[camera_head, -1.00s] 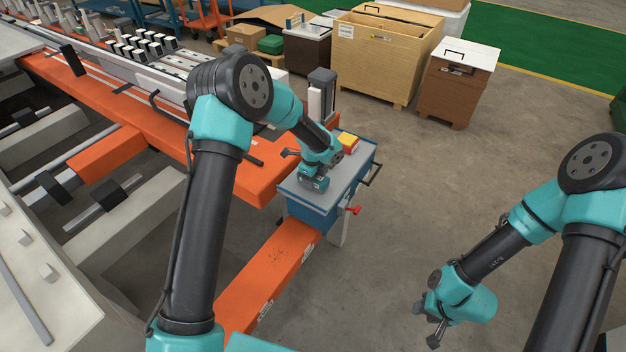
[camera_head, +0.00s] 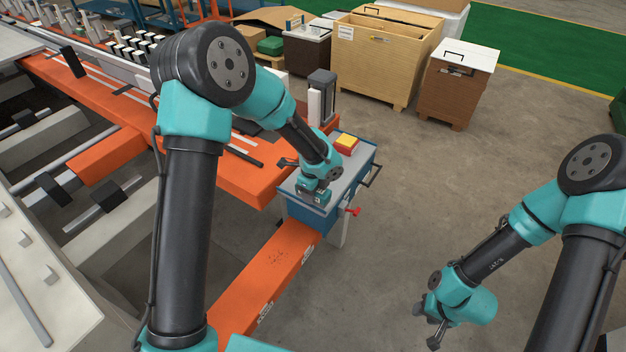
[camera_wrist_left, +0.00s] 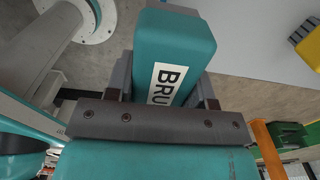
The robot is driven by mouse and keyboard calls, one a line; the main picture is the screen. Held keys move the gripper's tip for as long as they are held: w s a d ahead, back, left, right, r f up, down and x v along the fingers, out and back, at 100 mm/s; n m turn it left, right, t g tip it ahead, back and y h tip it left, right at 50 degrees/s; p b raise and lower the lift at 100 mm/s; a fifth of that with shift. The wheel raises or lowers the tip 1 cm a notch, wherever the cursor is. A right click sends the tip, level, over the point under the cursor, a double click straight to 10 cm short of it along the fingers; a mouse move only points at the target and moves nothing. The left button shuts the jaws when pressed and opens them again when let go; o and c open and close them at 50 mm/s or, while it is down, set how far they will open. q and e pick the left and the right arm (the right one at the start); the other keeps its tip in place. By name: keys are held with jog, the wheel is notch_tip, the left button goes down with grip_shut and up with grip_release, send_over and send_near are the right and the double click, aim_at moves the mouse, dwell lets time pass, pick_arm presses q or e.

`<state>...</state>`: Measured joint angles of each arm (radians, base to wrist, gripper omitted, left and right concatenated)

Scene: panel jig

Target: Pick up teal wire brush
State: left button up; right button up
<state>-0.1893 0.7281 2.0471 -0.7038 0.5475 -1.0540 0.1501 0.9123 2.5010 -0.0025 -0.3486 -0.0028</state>
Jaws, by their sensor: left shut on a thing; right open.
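The teal wire brush (camera_wrist_left: 180,50) is a teal block with a white label reading "BRU" in the left wrist view. It sits between the two grey fingers of my left gripper (camera_wrist_left: 165,88), which is shut on it. In the head view my left gripper (camera_head: 314,192) is over the near left part of the small blue bench (camera_head: 352,178). The wrist and fingers mostly hide the brush there, and I cannot tell whether it touches the bench top. My right gripper (camera_head: 428,322) is open and empty over the floor at the lower right.
A red and yellow block (camera_head: 346,143) lies on the bench's far part; its yellow side also shows in the left wrist view (camera_wrist_left: 308,40). A red-handled clamp (camera_head: 352,211) sticks out from the bench. The orange frame (camera_head: 245,178) is left. Open floor lies right.

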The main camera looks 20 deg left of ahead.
pick_arm(q)
jog(key=s+d, duration=0.2)
jog(key=s, duration=0.5)
jog(key=shift+r, duration=0.35)
jog(key=o, duration=0.4)
jog(key=shift+c, duration=1.3)
jog(key=shift+f, duration=0.1)
